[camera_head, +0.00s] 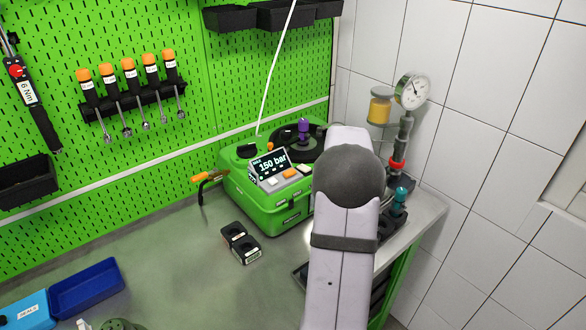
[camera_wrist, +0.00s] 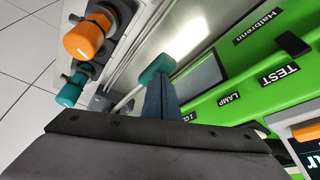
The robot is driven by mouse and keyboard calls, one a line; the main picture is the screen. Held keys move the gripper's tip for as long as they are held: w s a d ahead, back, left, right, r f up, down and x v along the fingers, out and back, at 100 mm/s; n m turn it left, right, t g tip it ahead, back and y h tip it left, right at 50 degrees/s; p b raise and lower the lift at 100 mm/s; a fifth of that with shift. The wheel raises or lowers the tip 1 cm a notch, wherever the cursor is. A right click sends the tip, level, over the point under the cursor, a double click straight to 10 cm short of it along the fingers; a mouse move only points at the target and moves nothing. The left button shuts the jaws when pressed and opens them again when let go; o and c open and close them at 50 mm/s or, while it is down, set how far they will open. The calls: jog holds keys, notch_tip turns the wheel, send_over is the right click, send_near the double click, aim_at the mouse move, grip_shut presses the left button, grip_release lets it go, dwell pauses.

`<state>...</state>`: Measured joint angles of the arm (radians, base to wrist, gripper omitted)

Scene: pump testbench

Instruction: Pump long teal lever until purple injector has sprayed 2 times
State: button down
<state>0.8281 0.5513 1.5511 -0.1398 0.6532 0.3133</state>
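In the wrist view, a lever with a long pale rod and a teal end (camera_wrist: 157,68) lies just beyond the fingertips of my gripper (camera_wrist: 160,84). The fingers look close together, and I cannot tell whether they touch or hold the teal end. In the head view my arm hides the gripper and this lever. The purple injector (camera_head: 303,127) stands upright on the dark round top of the green test unit (camera_head: 265,205). No spray shows at it. The unit's display (camera_head: 270,163) reads 150 bar.
A short teal knob (camera_wrist: 70,90) and an orange knob (camera_wrist: 86,40) are at the left in the wrist view. A pressure gauge (camera_head: 412,92) and yellow jar (camera_head: 381,106) stand by the tiled wall.

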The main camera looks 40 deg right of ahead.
notch_tip(320, 180, up, 7)
jog(key=d+p, duration=0.1)
jog(key=p, duration=0.4)
jog(key=shift+f, duration=0.2)
dwell(0.5)
jog(key=shift+a+f+b, duration=0.2)
jog(key=shift+f+b, duration=0.8)
jog(key=shift+f, duration=0.3)
jog(key=shift+a+f+b, duration=0.15)
jog(key=shift+f+b, duration=0.8)
jog(key=shift+f, duration=0.35)
jog(key=shift+a+f+b, duration=0.2)
jog(key=shift+f+b, duration=0.8)
jog(key=shift+f, duration=0.3)
jog(key=shift+r, duration=0.1)
notch_tip(320, 180, up, 8)
jog(key=d+p, duration=0.1)
jog(key=p, duration=0.5)
jog(key=shift+p, duration=0.35)
